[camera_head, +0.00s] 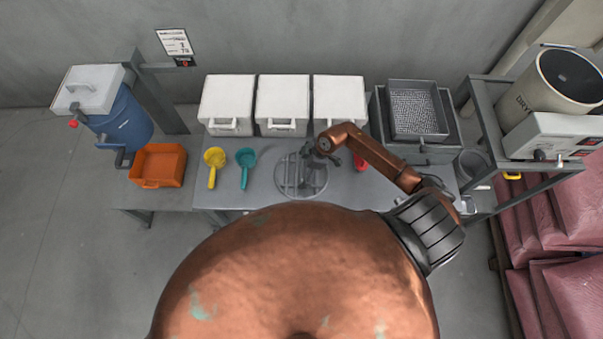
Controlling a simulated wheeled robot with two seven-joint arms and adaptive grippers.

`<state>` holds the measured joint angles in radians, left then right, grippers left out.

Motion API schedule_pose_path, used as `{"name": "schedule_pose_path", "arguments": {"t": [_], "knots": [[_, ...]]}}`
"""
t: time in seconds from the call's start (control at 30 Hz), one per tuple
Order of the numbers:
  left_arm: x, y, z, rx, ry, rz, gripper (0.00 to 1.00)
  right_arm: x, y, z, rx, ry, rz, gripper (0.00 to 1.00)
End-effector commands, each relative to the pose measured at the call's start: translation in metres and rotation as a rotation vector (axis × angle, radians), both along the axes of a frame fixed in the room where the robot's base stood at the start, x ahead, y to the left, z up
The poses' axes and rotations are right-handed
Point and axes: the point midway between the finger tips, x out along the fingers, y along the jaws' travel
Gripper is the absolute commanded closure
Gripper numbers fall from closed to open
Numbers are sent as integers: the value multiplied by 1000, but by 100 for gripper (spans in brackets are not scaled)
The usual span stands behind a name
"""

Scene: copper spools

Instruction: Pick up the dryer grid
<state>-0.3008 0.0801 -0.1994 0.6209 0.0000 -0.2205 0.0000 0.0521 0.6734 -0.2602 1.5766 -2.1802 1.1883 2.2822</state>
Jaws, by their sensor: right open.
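A round grey grid (290,178) with bars lies flat on the grey work table, near its middle. I take it to be the dryer grid. My right gripper (319,157) is open above the upper right edge of this grid and hides part of it. The gripper is small and dark here, and I cannot tell whether it touches the grid. My copper-coloured right arm reaches in from the right. My left gripper is not in view.
White bins (340,98) line the table's back. Left are a yellow scoop (214,160), teal scoop (246,160) and orange bin (158,165). A red item (360,163) lies right of my gripper. Right stand a mesh tray (416,112) and drum-shaped dryer (548,90).

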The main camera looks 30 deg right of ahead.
Motion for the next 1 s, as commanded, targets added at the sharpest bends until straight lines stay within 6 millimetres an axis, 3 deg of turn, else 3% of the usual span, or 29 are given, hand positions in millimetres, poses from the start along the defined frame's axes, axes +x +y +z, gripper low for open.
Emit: {"name": "schedule_pose_path", "arguments": {"t": [0.07,0.87,1.0], "knots": [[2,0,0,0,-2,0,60,0,0,0,0,0,0,1],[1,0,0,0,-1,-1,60,0,0,1,0,0,0,56],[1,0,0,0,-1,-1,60,1,0,2,2,-3,1,57]]}}
